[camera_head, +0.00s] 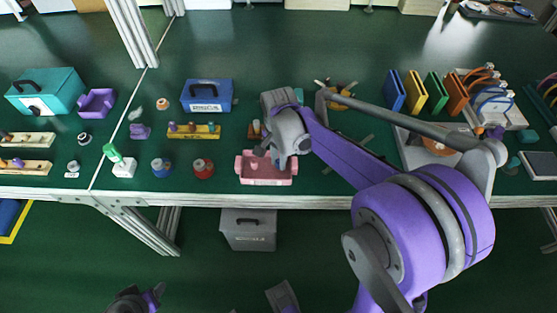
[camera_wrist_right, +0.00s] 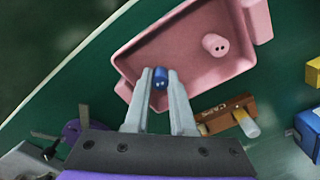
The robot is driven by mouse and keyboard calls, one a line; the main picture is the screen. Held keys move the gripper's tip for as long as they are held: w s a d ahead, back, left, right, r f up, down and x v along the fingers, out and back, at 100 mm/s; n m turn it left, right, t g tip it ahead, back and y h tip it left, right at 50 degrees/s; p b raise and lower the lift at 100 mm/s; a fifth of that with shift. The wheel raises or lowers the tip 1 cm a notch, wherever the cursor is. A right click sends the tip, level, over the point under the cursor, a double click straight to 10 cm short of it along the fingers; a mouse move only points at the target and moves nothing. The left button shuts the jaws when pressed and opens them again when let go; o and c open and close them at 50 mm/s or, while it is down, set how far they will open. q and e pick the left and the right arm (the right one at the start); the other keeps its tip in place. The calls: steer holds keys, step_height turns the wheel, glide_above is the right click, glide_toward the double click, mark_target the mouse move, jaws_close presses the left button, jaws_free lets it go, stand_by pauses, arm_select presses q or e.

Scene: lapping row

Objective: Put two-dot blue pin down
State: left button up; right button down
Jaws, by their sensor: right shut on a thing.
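My right gripper (camera_wrist_right: 159,74) is shut on the two-dot blue pin (camera_wrist_right: 160,82), whose end with two pale dots shows between the fingertips in the right wrist view. The pin appears over the near edge of a pink tray (camera_wrist_right: 175,50); I cannot tell whether it touches the tray. A pink pin (camera_wrist_right: 213,44) with dark dots is in the tray. In the head view my right gripper (camera_head: 276,158) is over the pink tray (camera_head: 266,181) at the bench's front edge, and the blue pin is hidden. My left gripper's fingers are not visible.
A brown labelled holder (camera_wrist_right: 225,113) with a tan pin (camera_wrist_right: 247,123) stands beside the tray. A yellow rack (camera_head: 206,134), a blue toolbox (camera_head: 207,95), and a red round item (camera_head: 203,168) are to the left. A grey bin (camera_head: 248,230) is below the bench edge.

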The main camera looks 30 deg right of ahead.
steer(key=c, duration=1.2)
jaws_free()
steer(key=shift+f, duration=0.2)
steer(key=o, duration=0.4)
steer(key=shift+r, duration=0.1)
steer(key=shift+o, duration=0.2)
